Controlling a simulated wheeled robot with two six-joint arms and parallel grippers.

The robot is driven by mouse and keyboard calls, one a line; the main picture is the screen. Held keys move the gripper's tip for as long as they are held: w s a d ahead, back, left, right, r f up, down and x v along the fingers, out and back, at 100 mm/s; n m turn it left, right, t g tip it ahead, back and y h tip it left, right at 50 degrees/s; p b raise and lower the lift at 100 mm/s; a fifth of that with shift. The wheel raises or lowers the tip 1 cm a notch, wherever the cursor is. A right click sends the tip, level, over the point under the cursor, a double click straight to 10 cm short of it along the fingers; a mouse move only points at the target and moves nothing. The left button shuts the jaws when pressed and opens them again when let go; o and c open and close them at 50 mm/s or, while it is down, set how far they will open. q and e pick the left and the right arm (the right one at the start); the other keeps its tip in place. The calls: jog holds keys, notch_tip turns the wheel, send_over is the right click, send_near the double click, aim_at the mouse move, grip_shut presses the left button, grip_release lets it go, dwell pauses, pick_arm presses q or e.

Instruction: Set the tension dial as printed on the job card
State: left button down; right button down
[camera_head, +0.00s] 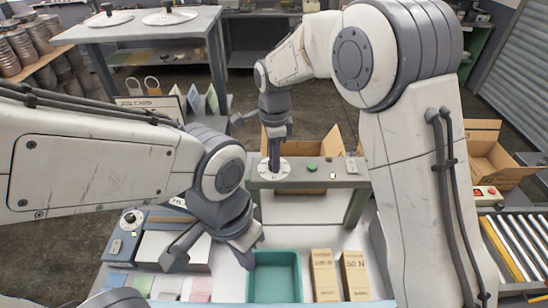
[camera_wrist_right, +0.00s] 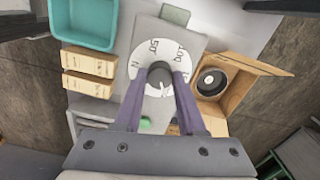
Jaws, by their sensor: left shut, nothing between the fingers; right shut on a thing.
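The tension dial (camera_head: 262,168) is a white disc on a raised grey bench. My right gripper (camera_head: 274,166) points down and is shut on the dark dial knob (camera_wrist_right: 160,73). The knob's pointer setting is not clear. The job card (camera_head: 142,102) stands at the back left, its title partly readable; the rest is hidden behind my left arm. My left gripper (camera_head: 246,261) is shut and empty, low beside a teal tray, apart from the dial.
The teal tray (camera_head: 275,257) and two tan boxes (camera_head: 324,276) stand at the front; one reads "50 N". A green button (camera_head: 312,167) is right of the dial. An open carton (camera_wrist_right: 243,80) holds a dark round thing. A roller conveyor (camera_head: 517,245) is at right.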

jog(key=c, duration=0.5)
grip_release()
jog(key=shift+w+r+b, duration=0.1)
jog(key=shift+r+b, duration=0.2)
jog(key=shift+r, duration=0.25)
notch_tip(320, 180, up, 10)
jog(key=b, duration=0.2)
jog(key=shift+f, duration=0.25)
jog(key=s+d+f+n+b, duration=0.1)
jog(key=s+f+n+b, duration=0.2)
jog(key=s+f+n, duration=0.3)
jog(key=s+d+f+n+b, duration=0.2)
jog(key=s+f+n, duration=0.4)
jog(key=s+n, duration=0.3)
jog(key=s+d+f+n+y+b, duration=0.1)
jog(key=s+f+n+b, duration=0.3)
jog(key=s, duration=0.9)
notch_tip(320, 180, down, 2)
jog(key=n, duration=0.4)
jog(key=shift+d+f, duration=0.2)
jog(key=shift+d, duration=0.15)
